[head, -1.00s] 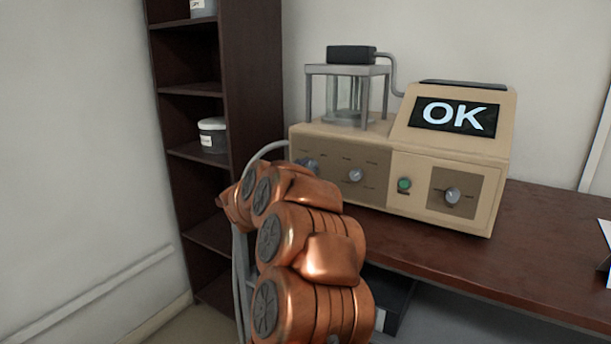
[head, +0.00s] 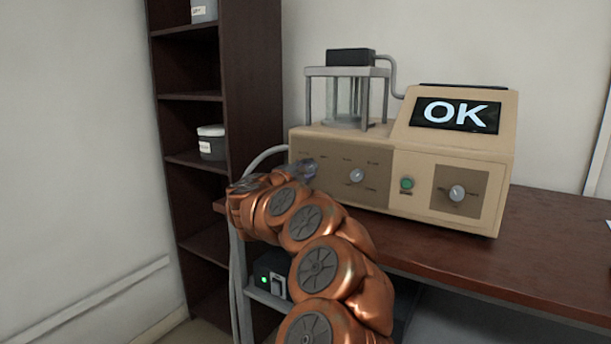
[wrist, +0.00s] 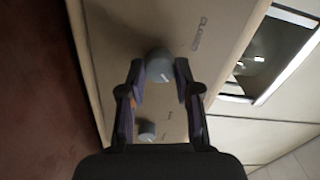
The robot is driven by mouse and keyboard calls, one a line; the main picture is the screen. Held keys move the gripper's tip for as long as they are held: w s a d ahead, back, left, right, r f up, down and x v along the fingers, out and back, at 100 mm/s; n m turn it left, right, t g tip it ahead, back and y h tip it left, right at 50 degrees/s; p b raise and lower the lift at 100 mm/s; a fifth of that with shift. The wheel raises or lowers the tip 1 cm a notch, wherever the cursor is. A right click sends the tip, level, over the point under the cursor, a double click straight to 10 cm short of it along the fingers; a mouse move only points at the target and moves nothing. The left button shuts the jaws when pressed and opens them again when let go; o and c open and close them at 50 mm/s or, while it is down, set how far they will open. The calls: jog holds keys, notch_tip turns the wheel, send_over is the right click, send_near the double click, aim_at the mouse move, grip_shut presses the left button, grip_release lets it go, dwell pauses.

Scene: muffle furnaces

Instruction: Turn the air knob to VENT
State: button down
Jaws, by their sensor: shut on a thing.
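The beige machine (head: 447,212) stands on the brown table with an "OK" screen. My gripper (head: 310,170) is at the leftmost spot of its brown control panel, seen side on and partly hidden by my arm. In the wrist view my gripper (wrist: 160,68) has its two fingers on either side of a round grey knob (wrist: 159,62) and is shut on it. A "CLOSED" label is printed beside this knob; other lettering is too small to read. A second grey knob (wrist: 147,128) shows below it, and in the head view this middle knob (head: 356,175) is free.
A green button (head: 407,184) and another knob (head: 457,193) are on the machine's right side. A glass vessel (head: 346,108) in a metal frame stands on top. A dark shelf (head: 255,80) is to the left; a black box (head: 270,272) sits below the table.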

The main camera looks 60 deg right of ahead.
jog(key=shift+s+r, duration=0.1)
dwell(0.4)
jog(key=c, duration=0.8)
grip_release()
jog(key=shift+a, duration=0.2)
jog(key=a, duration=1.1)
jog(key=shift+s+a, duration=0.2)
jog(key=shift+a, duration=0.1)
